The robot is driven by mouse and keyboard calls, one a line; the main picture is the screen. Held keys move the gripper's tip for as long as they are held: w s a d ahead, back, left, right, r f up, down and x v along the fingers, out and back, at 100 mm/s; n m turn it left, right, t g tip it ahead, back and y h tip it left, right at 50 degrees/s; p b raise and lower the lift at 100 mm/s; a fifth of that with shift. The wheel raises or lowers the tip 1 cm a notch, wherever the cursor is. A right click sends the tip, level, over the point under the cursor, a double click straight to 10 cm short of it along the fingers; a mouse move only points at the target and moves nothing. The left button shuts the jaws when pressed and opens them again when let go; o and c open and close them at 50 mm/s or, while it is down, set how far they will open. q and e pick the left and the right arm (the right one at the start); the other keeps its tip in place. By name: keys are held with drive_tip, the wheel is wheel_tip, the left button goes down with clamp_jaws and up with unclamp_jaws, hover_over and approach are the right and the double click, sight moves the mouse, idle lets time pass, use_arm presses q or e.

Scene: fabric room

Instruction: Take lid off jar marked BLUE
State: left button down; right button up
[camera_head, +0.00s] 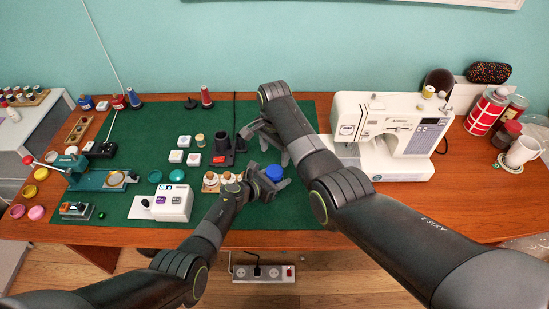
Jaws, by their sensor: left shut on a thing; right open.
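A round blue lid (274,172) shows near the front middle of the green mat, between the fingers of my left gripper (272,184). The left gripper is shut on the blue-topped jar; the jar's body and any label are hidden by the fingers. I cannot tell whether the fingers press on the jar or on the lid's rim. My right gripper (264,137) is open and empty, just behind and slightly left of the blue lid, apart from it.
Small cork-topped jars (210,179) stand left of my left gripper. A black holder (222,150) stands behind them. A white sewing machine (390,130) is on the right. A white-and-grey device (174,202) sits front left. The back of the green mat (270,105) is fairly clear.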

sight(274, 170)
drive_tip(key=shift+f, duration=3.6)
drive_tip(key=c, duration=1)
drive_tip(key=n, duration=0.6)
drive_tip(key=shift+n, duration=0.4)
drive_tip(key=o, duration=1.1)
drive_tip(key=shift+c, duration=0.2)
drive_tip(key=shift+r, duration=0.1)
